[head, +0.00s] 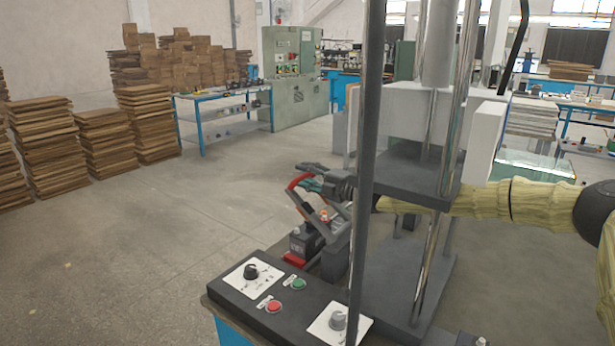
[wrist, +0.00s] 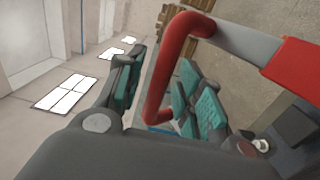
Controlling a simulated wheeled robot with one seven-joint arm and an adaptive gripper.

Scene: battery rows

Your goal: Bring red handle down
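The red handle (head: 296,184) is a bent red bar on a grey lever, raised above a dark toggle clamp with a red base (head: 295,258) beside the press. In the wrist view the red handle (wrist: 170,75) is a large loop, with its bar running between the two finger pads. My gripper (head: 307,176) reaches in from the right, at the top of the handle. In the wrist view my gripper (wrist: 158,85) is open, with teal pads on both sides of the bar and gaps showing. I cannot tell whether either pad touches it.
The press (head: 405,180) with its dark plates and shiny columns stands right of the handle, and a dark post partly hides it. A control panel (head: 285,305) with knobs and buttons is in front. Wood stacks (head: 100,135) stand far left, with clear floor between.

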